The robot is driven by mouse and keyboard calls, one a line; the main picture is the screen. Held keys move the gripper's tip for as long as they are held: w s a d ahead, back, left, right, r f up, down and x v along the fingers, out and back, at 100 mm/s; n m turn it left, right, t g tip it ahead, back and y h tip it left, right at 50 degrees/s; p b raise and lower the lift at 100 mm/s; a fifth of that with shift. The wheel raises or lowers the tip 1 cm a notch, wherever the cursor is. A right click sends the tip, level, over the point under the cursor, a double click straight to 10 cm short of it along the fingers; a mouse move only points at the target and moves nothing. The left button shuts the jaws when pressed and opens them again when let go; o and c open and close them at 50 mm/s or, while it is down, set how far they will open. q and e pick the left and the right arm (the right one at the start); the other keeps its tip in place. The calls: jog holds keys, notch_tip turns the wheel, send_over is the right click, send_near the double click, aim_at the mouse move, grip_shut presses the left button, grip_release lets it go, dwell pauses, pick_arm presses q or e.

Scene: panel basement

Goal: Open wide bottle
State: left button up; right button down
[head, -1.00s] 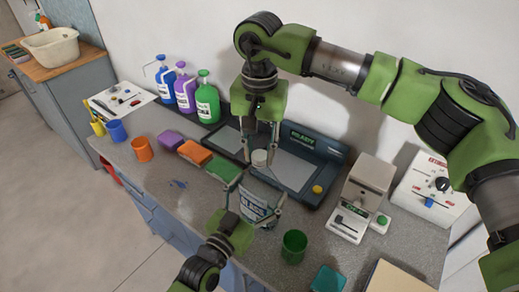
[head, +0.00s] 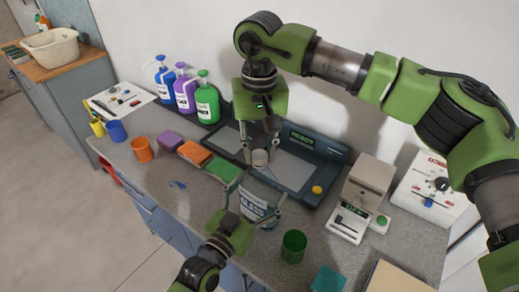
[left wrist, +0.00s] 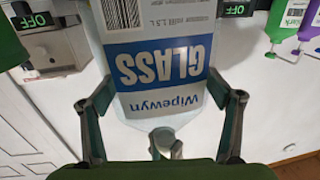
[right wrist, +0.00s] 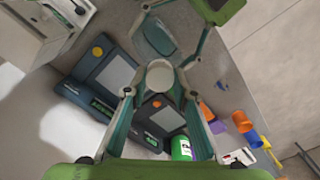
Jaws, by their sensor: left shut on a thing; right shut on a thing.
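The wide bottle (head: 252,206) is pale, with a blue-and-white label reading "GLASS" and "Wipewyn". It stands near the front of the counter, and its label (left wrist: 160,70) fills the left wrist view upside down. My left gripper (head: 254,200) is shut around the bottle's body, one finger on each side. The round white cap (head: 260,158) shows above the bottle. My right gripper (head: 261,154) points down from above and is shut on the cap, which also shows between its fingers in the right wrist view (right wrist: 160,75).
A dark tray-like station (head: 325,150) lies behind the bottle. A green cup (head: 293,246) and a teal block (head: 328,279) stand close at the right. Sponges (head: 194,152), an orange cup (head: 142,149) and pump bottles (head: 207,101) are at the left.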

aim_at(260, 155)
jog(key=shift+r, duration=0.2)
jog(key=shift+r, duration=0.9)
jog(key=shift+r, duration=2)
pick_arm(q)
jog(key=o, duration=2.2)
